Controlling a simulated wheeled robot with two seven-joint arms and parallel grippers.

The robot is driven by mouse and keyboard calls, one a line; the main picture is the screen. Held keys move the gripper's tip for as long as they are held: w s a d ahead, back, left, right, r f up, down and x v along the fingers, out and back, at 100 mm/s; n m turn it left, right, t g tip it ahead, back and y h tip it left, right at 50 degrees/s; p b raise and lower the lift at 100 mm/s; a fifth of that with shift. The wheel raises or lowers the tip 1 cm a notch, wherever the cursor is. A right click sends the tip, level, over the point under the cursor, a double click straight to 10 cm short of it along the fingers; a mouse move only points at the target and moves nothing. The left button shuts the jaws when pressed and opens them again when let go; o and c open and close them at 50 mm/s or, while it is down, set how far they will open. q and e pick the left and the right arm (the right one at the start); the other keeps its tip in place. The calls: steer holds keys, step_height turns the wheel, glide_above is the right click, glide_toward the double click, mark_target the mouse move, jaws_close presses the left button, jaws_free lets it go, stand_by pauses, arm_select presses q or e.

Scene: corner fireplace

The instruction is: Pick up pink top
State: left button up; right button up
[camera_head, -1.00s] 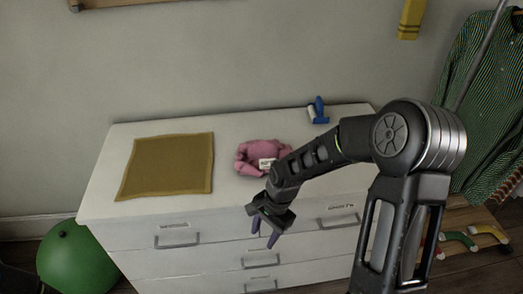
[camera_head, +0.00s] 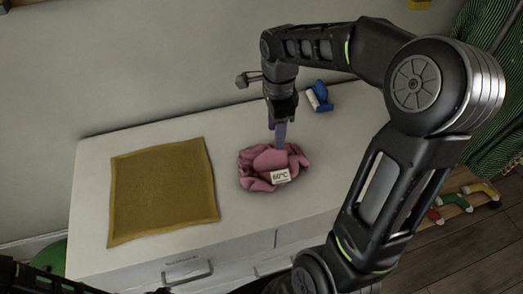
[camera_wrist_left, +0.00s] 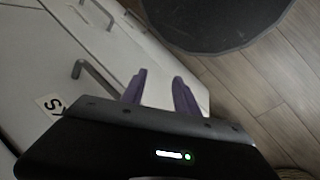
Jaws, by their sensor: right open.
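The pink top (camera_head: 262,162) lies crumpled on the white dresser (camera_head: 130,150), right of the mustard cloth, with a "60°C" tag facing up. My right gripper (camera_head: 280,136) points down over the top's back edge in the head view. It is open, with its fingertips at or just above the pink fabric; I cannot tell if they touch. My left gripper (camera_wrist_left: 160,92) shows in the left wrist view, its purple fingers apart with nothing between them, near the dresser's drawer fronts and above the wood floor.
A flat mustard cloth (camera_head: 160,190) lies left of the pink top. A blue and white object (camera_head: 320,97) stands near the dresser's back edge. A green striped garment (camera_head: 490,90) hangs at the right, above a low shelf with coloured items (camera_head: 455,202).

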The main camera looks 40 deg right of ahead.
mark_target(274, 151)
steer(key=shift+s, duration=0.2)
steer(key=shift+w+f, duration=0.1)
steer(key=shift+f, duration=1.2)
steer(key=shift+f, duration=0.1)
steer(key=shift+a+f+p, duration=0.1)
steer(key=shift+f+p, duration=0.3)
step_height(274, 151, down, 4)
steer(key=shift+a+f+p, duration=0.1)
steer(key=shift+a+p, duration=0.05)
steer(key=shift+p, duration=0.25)
jaws_close()
